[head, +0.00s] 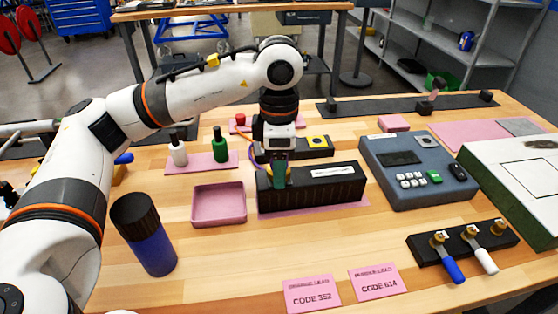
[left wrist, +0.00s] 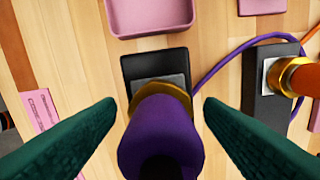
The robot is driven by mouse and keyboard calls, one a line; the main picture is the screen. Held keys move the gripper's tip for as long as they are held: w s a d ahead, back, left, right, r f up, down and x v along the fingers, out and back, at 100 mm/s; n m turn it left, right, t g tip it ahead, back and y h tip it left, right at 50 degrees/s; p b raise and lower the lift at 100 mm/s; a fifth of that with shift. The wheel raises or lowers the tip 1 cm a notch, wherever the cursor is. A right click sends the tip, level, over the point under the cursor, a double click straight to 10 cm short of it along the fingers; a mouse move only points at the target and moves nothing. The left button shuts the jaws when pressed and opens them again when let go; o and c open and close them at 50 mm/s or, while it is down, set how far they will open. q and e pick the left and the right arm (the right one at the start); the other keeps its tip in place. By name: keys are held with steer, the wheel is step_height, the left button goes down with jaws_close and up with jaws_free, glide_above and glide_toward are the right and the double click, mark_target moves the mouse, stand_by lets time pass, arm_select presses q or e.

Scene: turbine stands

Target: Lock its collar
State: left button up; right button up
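In the left wrist view, a purple connector (left wrist: 160,135) with a brass-coloured collar (left wrist: 170,90) stands at a small black block (left wrist: 155,66) with a grey plate. The dark green fingers of my left gripper (left wrist: 160,104) are open, one on each side of the purple connector, with gaps between. An orange connector (left wrist: 305,78) with a brass collar is on a second black block (left wrist: 265,95) to the right. Whether either collar is locked cannot be told. My right gripper is not in view.
A purple cable (left wrist: 222,60) curves between the blocks. Around them are a pink tray (head: 218,219), a blue cylinder (head: 148,245), bottles (head: 220,150), a keypad device (head: 430,190) and a valve rack (head: 415,245). Pink code cards (head: 312,294) lie in front.

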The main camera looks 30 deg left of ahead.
arm_select(q)
steer(key=shift+r, duration=0.1)
step_height(320, 180, up, 10)
steer(key=shift+r+p, duration=0.25)
steer(key=shift+p, duration=0.15)
steer(key=shift+r, duration=0.7)
